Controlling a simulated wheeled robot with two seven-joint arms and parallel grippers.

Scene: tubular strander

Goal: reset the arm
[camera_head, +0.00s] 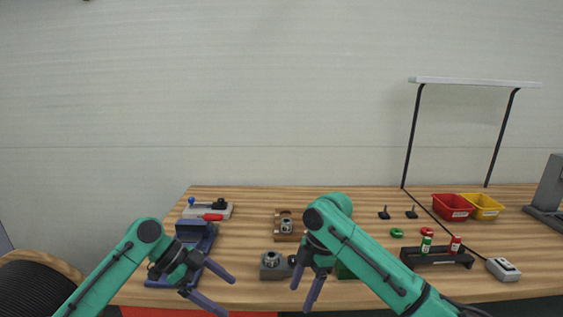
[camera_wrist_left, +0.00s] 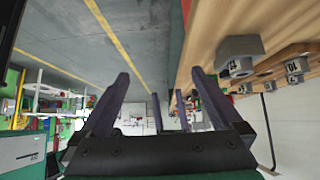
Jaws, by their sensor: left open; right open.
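My left arm comes in from the lower left in the head view, and its gripper (camera_head: 219,290) is open and empty at the front left of the wooden table. In the left wrist view the fingers of my left gripper (camera_wrist_left: 165,98) stand apart with nothing between them. My right gripper (camera_head: 308,290) is open above the table's front edge, near the middle, with its fingers pointing down. It holds nothing that I can see. Its arm hides part of the table behind it.
The wooden table (camera_head: 255,210) carries a blue fixture (camera_head: 196,237), grey blocks (camera_head: 272,268), a red bin (camera_head: 452,206), a yellow bin (camera_head: 484,206) and a dark rack (camera_head: 436,261). A lamp frame (camera_head: 475,82) rises at the back right. A cable reel (camera_head: 35,285) stands left.

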